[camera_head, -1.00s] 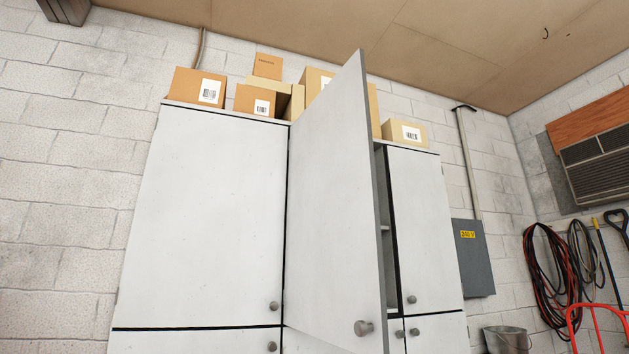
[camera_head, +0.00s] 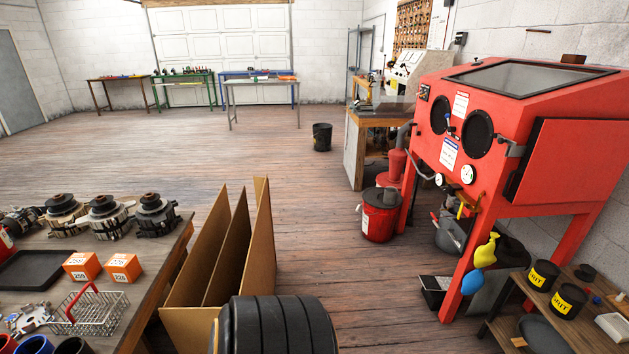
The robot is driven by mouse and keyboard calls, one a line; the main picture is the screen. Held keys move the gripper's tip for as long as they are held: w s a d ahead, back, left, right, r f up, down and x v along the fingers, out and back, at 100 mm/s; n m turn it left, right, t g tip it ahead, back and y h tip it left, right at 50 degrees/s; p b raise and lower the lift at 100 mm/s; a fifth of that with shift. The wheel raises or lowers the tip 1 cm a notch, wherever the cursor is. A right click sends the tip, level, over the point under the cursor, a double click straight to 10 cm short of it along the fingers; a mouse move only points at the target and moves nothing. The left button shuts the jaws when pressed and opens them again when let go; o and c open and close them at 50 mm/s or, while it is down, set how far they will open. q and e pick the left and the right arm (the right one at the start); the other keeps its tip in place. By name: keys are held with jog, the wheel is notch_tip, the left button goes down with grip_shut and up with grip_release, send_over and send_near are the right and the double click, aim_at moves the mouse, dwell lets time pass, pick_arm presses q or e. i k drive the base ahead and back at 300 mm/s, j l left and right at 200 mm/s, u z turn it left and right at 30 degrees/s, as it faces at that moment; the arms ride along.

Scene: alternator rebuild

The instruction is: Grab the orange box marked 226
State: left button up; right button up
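Two small orange boxes stand side by side on the wooden workbench (camera_head: 150,262) at the left. Each has a white label with a number. The left orange box (camera_head: 82,266) seems to read 259. The right orange box (camera_head: 123,267) seems to read 226, but the print is too small to be certain. Both are upright, with nothing on top. Neither of my grippers is in view.
Several alternators (camera_head: 108,216) stand behind the boxes. A black tray (camera_head: 30,270) lies left of them, a wire basket (camera_head: 92,311) in front. Cardboard sheets (camera_head: 232,262) and a black ribbed round object (camera_head: 278,325) stand right of the bench. The floor beyond is mostly open.

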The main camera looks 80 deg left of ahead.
aim_at(122, 267)
jog(key=u, duration=3.85)
jog(key=j+z, duration=0.15)
jog(key=z, duration=0.35)
jog(key=j+z, duration=0.4)
jog(key=j, duration=0.9)
jog(key=j+z, duration=0.4)
jog(key=j, duration=0.95)
